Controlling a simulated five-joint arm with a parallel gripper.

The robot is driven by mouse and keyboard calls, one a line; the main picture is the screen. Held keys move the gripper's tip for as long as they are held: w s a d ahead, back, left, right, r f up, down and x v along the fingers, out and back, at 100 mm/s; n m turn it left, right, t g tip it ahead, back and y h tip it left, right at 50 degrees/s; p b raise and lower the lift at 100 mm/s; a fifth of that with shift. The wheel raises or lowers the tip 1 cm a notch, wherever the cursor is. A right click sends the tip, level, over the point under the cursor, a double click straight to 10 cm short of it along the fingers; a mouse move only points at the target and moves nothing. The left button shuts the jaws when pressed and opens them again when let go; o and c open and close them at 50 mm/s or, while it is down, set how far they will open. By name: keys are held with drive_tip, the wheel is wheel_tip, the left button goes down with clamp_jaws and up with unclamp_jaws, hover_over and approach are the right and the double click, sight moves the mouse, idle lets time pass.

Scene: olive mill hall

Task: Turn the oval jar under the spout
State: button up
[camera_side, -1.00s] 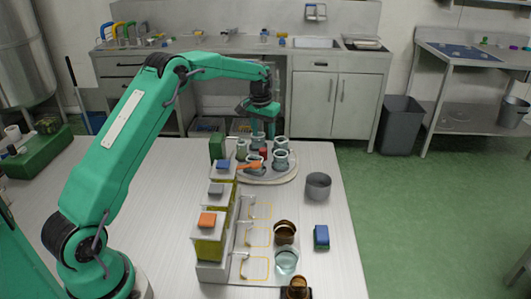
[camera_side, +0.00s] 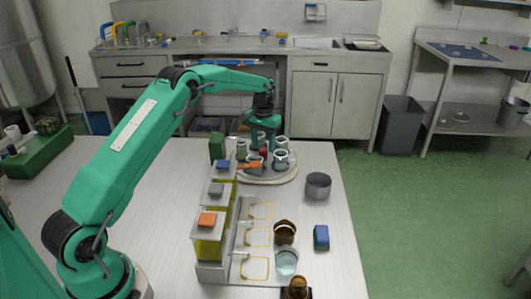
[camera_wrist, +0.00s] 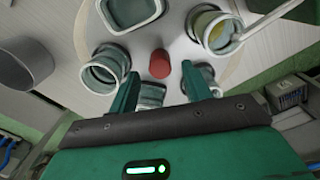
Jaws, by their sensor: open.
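A round pale turntable (camera_side: 291,178) stands at the far end of the white table with several glass jars around a red peg, which shows in the wrist view (camera_wrist: 160,64). A wide jar with rounded corners (camera_wrist: 130,12) is at the top of the wrist view; I cannot tell for certain which jar is the oval one. A jar with yellow liquid (camera_wrist: 212,30) sits at the spout (camera_wrist: 262,22). A round jar (camera_wrist: 104,70) is at left. My gripper (camera_wrist: 160,82) is open above the turntable, its fingers either side of a partly hidden jar (camera_wrist: 150,95).
A grey pot (camera_side: 318,186), a blue block (camera_side: 321,237), a brown jar (camera_side: 285,232) and a clear jar (camera_side: 286,262) stand nearer.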

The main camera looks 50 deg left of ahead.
sight(263, 149)
drive_tip(key=shift+f, duration=1.85)
clamp_jaws()
